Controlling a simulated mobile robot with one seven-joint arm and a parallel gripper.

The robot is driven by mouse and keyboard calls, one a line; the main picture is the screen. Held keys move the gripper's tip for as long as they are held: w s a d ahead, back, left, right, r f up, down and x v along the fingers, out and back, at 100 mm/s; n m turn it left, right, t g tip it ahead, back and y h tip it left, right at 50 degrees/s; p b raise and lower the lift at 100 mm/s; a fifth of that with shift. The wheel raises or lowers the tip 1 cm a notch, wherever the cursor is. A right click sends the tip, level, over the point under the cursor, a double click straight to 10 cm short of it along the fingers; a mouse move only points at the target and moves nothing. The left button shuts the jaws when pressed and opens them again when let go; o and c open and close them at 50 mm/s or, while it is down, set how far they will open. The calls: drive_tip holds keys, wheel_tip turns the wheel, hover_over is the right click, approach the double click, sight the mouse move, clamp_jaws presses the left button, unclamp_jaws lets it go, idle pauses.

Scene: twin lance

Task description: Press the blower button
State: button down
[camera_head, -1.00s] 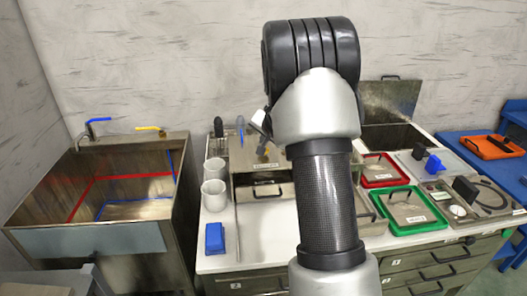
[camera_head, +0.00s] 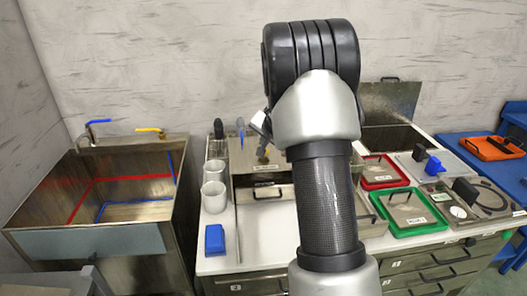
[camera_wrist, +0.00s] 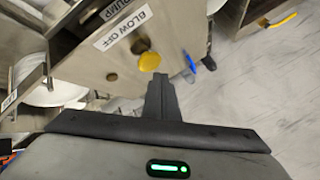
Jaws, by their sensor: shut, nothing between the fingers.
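In the wrist view, a metal box (camera_wrist: 105,65) carries a white label reading BLOW OFF (camera_wrist: 122,26). Beside the label is a round yellow button (camera_wrist: 149,62), with a smaller dark knob (camera_wrist: 140,45) close by. I take the yellow button as the blower button. My gripper (camera_wrist: 158,78) is shut and empty. Its fingertips appear just below the yellow button in the picture; I cannot tell whether they touch it. In the head view my arm covers much of the box (camera_head: 262,178), and the fingers are hard to make out there.
White cups (camera_head: 214,196) and a blue block (camera_head: 214,239) stand left of the box. A sink (camera_head: 60,240) is at far left. Red (camera_head: 382,172) and green (camera_head: 408,212) trays lie on the right of the counter. A blue item (camera_wrist: 208,62) shows near my fingers.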

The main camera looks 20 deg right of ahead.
drive_tip(key=shift+f, duration=0.15)
idle(0.6)
drive_tip(key=shift+f+b, duration=0.3)
drive_tip(key=shift+b, duration=0.3)
drive_tip(key=shift+f+b, duration=0.55)
drive_tip(key=shift+b, duration=0.05)
idle(0.7)
drive_tip(key=shift+r, duration=0.15)
drive_tip(key=shift+r+p, duration=0.75)
drive_tip(key=shift+r, duration=0.05)
drive_tip(key=shift+r, duration=0.1)
drive_tip(key=shift+r+p, duration=2.15)
drive_tip(key=shift+r, duration=0.25)
